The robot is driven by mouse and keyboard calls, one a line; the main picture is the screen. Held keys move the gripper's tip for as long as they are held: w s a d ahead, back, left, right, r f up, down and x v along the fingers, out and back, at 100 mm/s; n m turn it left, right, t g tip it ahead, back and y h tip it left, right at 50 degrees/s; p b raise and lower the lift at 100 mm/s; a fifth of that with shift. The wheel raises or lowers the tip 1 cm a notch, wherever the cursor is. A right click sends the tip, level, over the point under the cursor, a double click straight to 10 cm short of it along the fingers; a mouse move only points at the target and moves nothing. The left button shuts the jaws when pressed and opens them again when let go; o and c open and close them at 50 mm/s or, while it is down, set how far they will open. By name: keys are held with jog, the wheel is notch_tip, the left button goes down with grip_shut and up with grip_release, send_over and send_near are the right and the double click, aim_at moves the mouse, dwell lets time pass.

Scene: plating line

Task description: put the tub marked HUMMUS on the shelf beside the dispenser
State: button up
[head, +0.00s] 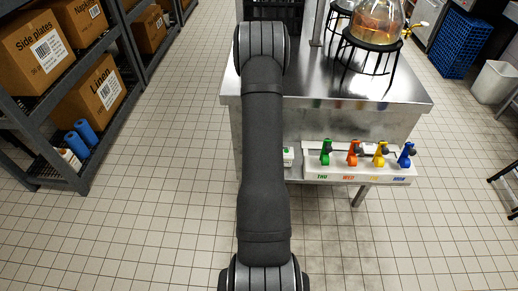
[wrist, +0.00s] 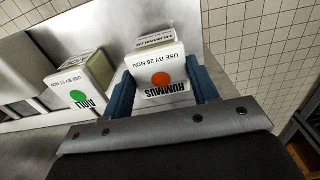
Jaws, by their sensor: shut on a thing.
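In the wrist view, the white tub marked HUMMUS (wrist: 160,72) has an orange-red dot and the words USE BY 25 NOV. It sits between the two blue fingers of my gripper (wrist: 162,80), which is shut on it. I cannot tell whether its base touches the steel beneath. In the head view my arm hides the gripper and the tub. A white rack (head: 350,178) with green, orange, yellow and blue parts runs along the front of the steel counter (head: 330,100). A glass vessel of amber liquid (head: 374,24) stands on a black stand. I cannot tell which is the dispenser.
A second tub with a green dot, marked AIOLI (wrist: 78,92), stands left of the held tub, close to the left finger. Bare steel (wrist: 115,35) lies beyond both tubs. Dark shelving (head: 85,150) with boxes stands far left. Tiled floor surrounds the counter.

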jog(key=shift+f, duration=0.15)
jog(key=o, duration=1.1)
notch_tip(320, 180, up, 12)
jog(key=shift+r, duration=0.15)
